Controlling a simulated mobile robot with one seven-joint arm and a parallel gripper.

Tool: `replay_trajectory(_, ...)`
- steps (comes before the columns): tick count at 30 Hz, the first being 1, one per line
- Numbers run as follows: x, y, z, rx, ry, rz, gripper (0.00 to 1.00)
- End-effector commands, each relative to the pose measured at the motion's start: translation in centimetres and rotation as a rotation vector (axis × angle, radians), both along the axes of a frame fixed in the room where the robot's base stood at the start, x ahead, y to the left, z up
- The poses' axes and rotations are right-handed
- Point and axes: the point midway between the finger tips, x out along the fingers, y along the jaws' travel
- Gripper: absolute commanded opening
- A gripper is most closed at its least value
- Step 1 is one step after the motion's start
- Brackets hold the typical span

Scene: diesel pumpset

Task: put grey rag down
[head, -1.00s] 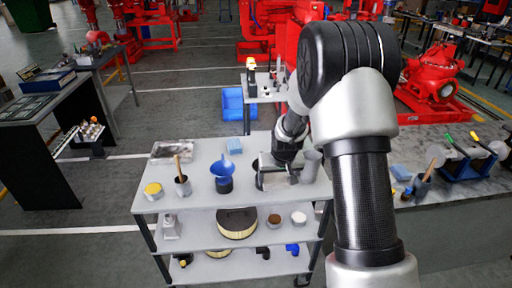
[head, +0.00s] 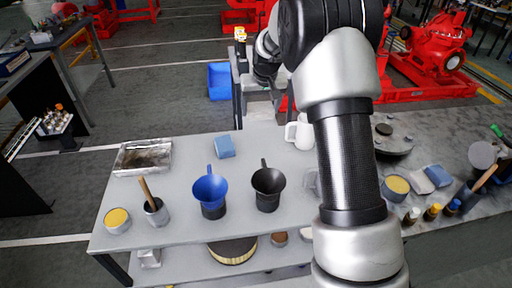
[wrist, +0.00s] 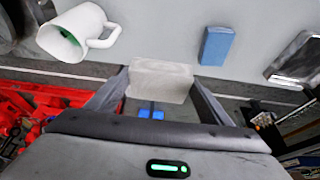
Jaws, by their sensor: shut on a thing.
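The grey rag (wrist: 160,80) shows in the wrist view as a pale, block-like piece between the two fingers. My gripper (wrist: 160,88) is shut on it. In the head view my gripper (head: 262,100) is over the far edge of the grey cart top (head: 180,165), beyond the white mug. Whether the rag touches the cart top cannot be told. My arm hides part of the cart's right side in the head view.
A white mug (head: 300,133) stands close by on the right, and a blue sponge-like block (head: 225,147) on the left. A metal tray (head: 143,157), a blue funnel (head: 210,190) and a black funnel (head: 267,185) are also on the cart. Clear surface lies between them.

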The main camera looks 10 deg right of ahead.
Motion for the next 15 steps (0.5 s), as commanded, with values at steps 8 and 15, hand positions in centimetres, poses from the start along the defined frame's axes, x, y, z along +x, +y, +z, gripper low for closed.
replay_trajectory(8, 0.0, 0.0, -5.3, 0.000, -0.001, 0.000, 0.56)
replay_trajectory(15, -0.1, 0.0, -9.5, 0.000, 0.001, 0.000, 0.56)
